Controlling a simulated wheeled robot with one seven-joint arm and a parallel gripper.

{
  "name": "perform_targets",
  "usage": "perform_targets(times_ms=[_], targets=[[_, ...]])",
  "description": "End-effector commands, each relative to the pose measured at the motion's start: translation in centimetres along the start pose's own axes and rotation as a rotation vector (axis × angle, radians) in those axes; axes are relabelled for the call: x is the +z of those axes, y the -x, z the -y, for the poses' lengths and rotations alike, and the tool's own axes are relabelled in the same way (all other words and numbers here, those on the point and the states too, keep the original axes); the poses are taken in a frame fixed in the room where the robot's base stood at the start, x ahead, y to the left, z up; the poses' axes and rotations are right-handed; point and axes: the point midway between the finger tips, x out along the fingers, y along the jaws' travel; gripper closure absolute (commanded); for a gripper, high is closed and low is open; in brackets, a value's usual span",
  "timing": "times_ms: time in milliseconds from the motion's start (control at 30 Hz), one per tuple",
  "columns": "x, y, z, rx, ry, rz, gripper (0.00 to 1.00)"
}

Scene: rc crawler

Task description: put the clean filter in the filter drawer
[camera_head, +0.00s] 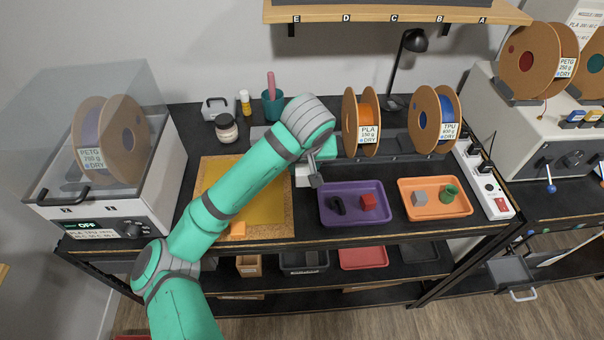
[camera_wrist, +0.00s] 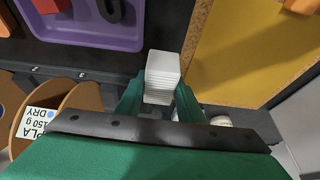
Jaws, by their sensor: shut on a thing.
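The clean filter, a white pleated block (camera_wrist: 163,68), is between the two green fingers of my gripper (camera_wrist: 159,102) in the wrist view. In the head view my gripper (camera_head: 311,170) is over the bench between the yellow mat and the purple tray, and a bit of the white filter (camera_head: 302,177) shows beside it. The fingers are shut on the filter. A grey open drawer-like box (camera_head: 510,271) with a pale handle is low at the right in the head view; I cannot tell for sure that it is the filter drawer.
A purple tray (camera_head: 330,217) and an orange tray (camera_head: 432,213) hold small parts. Filament spools (camera_head: 353,112) stand behind them. A yellow mat (camera_head: 212,183) lies at left, beside a clear-lidded dryer (camera_head: 172,150). A power strip (camera_head: 499,208) lies along the bench's right end.

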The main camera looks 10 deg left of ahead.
Motion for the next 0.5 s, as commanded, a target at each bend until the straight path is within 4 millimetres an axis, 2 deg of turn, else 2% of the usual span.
perform_targets(times_ms=[133, 300, 500], targets=[[-0.4, -1.6, 0.4, -0.002, 0.004, 0.002, 0.92], [0.6, -3.6, 0.4, -0.002, 0.001, 0.001, 0.92], [0.8, -4.1, 0.3, 0.000, 0.001, 0.000, 0.92]])
